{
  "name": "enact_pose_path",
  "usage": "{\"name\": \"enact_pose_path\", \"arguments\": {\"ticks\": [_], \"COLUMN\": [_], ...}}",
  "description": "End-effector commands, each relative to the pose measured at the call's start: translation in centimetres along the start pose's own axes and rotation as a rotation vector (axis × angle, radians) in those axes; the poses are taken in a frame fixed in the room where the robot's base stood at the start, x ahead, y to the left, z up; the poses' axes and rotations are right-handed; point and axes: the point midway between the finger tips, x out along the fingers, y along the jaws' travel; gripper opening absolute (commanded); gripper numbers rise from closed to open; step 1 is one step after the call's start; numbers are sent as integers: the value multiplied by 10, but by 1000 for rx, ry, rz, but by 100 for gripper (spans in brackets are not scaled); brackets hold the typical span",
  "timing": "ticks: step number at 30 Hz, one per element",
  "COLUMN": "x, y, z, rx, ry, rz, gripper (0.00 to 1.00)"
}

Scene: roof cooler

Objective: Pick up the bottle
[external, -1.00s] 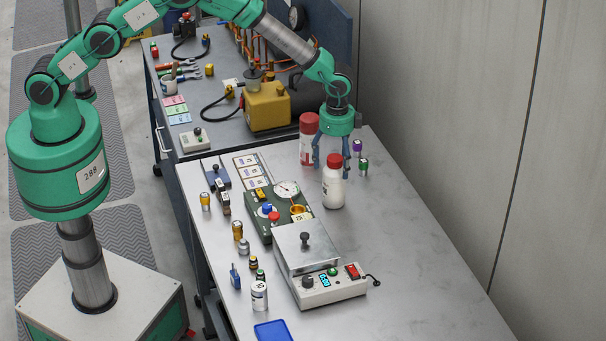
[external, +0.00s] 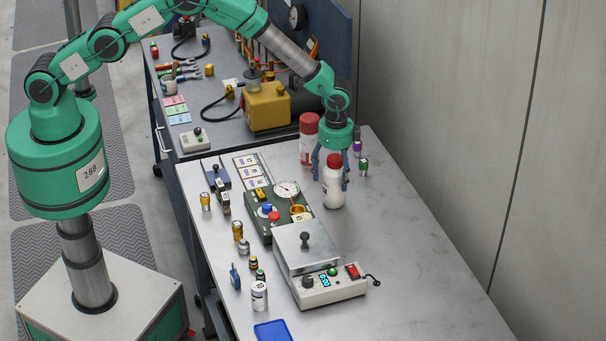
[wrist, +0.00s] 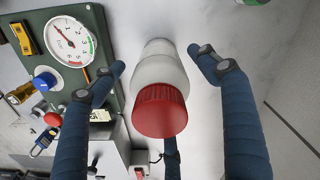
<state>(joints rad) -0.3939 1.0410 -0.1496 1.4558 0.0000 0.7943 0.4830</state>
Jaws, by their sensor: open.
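The bottle (external: 333,188) is white with a red cap and stands upright on the grey bench. My gripper (external: 331,183) is open, pointing down, with its blue fingers around the upper part of the bottle in the external view. In the wrist view the bottle (wrist: 160,68) shows its red cap towards the camera, between the spread fingers of my gripper (wrist: 158,68). A gap shows between the fingers and the bottle on both sides. A third finger is partly hidden behind the cap.
A green gauge panel (external: 262,215) and a hotplate box (external: 325,288) lie left and in front. Small purple (external: 357,149) and green (external: 364,167) containers stand behind right. The bench's right side is clear.

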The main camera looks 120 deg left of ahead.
Motion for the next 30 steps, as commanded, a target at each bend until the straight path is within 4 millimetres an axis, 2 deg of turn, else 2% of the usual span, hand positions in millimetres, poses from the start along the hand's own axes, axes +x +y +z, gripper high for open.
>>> {"name": "enact_pose_path", "arguments": {"ticks": [6,24,30], "x": [17,18,18], "y": [0,0,0], "z": [1,0,0], "rx": [0,0,0], "ry": [-1,0,0], "rz": [0,0,0], "gripper": [74,74,35]}}
